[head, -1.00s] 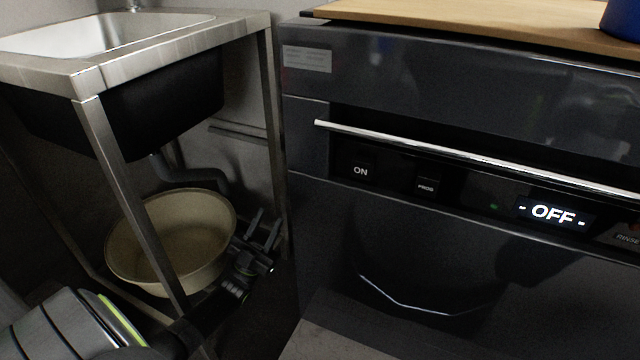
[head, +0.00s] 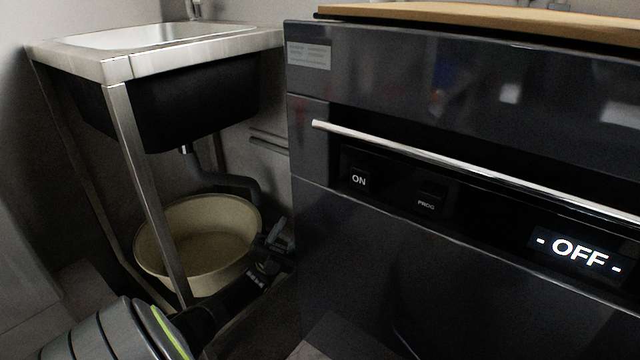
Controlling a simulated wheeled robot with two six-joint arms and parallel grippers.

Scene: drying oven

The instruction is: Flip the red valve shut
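No red valve can be made out in the head view. My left gripper (head: 281,232) is low in the gap between the sink stand and the dark appliance, beside the rim of a beige basin (head: 201,282). Its fingers are dark, small and partly overlapped, so their opening is unclear. I see nothing held in them. My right gripper is out of view.
A steel-framed sink (head: 115,70) stands at left, its leg in front of the basin. A drain pipe (head: 228,182) hangs above the basin. The dark appliance (head: 400,75) with a bar handle and OFF display fills the right.

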